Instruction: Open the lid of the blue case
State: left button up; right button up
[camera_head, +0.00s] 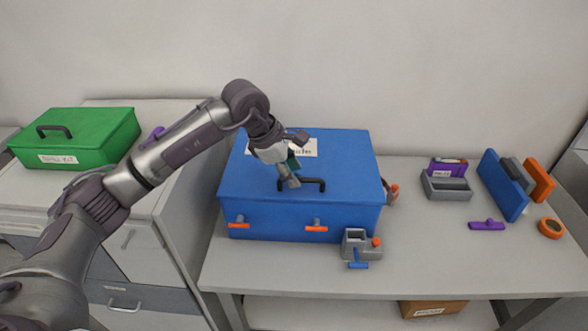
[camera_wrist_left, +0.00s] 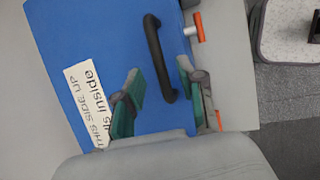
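The blue case (camera_head: 340,160) stands on the grey bench with its lid shut. A black handle (camera_head: 314,184) sits near the lid's front edge; it also shows in the left wrist view (camera_wrist_left: 157,52). Two orange latches (camera_head: 316,227) (camera_head: 238,224) are on the case front. My left gripper (camera_head: 296,162) is open above the lid, close to the handle. In the left wrist view its green-padded fingers (camera_wrist_left: 160,74) are apart, with the handle showing between them. Whether they touch the handle I cannot tell. My left arm hides part of the white label (camera_head: 305,147). My right gripper is not in view.
A green case (camera_head: 85,133) stands on the cabinet at left. A grey holder (camera_head: 446,188), blue and orange panels, and an orange ring (camera_head: 551,228) lie further right.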

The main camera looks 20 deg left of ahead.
pick_arm(q)
jog(key=shift+w+d+f, duration=0.15)
jog(key=shift+d+f, duration=0.05)
jog(key=shift+f, duration=0.35)
grip_shut()
